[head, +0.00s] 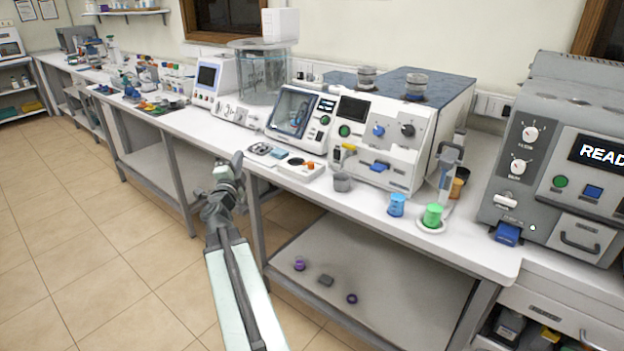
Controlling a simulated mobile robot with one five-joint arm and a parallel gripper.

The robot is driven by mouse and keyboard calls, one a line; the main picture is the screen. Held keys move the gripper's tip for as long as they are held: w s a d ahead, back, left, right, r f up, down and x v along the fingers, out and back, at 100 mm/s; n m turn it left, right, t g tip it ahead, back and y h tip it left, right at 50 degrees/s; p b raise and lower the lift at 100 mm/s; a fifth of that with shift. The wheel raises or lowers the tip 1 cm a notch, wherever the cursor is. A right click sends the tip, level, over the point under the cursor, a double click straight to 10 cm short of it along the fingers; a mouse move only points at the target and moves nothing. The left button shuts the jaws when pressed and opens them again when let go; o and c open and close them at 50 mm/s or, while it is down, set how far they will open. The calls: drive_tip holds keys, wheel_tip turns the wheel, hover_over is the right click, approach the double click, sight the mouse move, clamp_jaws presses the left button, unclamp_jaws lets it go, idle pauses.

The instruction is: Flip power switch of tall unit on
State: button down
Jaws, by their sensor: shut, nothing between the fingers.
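Several instruments stand on the white bench, and I cannot tell for sure which one is the tall unit. The tallest is a clear glass bath (262,72) with a white head (281,25) on top, beside a white control box (210,78) with a dark screen. Small controls (226,110) show on its front, too small to tell a power switch or its position. My gripper (238,157) is shut and empty. It is in front of the bench edge, apart from the instruments, with my arm reaching up from below.
A white analyser (385,140) with knobs stands mid-bench. A grey machine (566,135) at the right has a lit display. A lower shelf (370,262) holds small items. Floor is free at left.

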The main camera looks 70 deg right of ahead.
drive_tip(key=s+d+f+m+g+b, duration=0.1)
drive_tip(key=s+d+f+m+g, duration=0.1)
drive_tip(key=s, duration=0.4)
drive_tip(key=s+d+f+m+g, duration=0.2)
drive_tip(key=s+m+g, duration=0.2)
drive_tip(key=s+g, duration=0.2)
drive_tip(key=s+d+f+m+g+b, duration=0.1)
drive_tip(key=s+d+f+m+g, duration=0.1)
drive_tip(key=s, duration=0.5)
drive_tip(key=shift+s+d+m+g+b, duration=0.35)
drive_tip(key=shift+d+m+g, duration=0.1)
drive_tip(key=shift+m+g, duration=0.6)
drive_tip(key=p, duration=0.2)
approach(335, 152)
drive_tip(key=x, duration=0.6)
drive_tip(key=shift+s+d+r, duration=0.1)
drive_tip(key=shift+s+d, duration=0.05)
drive_tip(key=shift+d, duration=0.2)
drive_tip(key=shift+d+r, duration=0.15)
drive_tip(key=shift+d, duration=0.05)
drive_tip(key=w+a+r+p, duration=0.1)
drive_tip(key=w+a, duration=0.2)
drive_tip(key=a, duration=1)
drive_tip(key=shift+w+a+r+p, duration=0.25)
drive_tip(key=shift+a+r+p, duration=0.05)
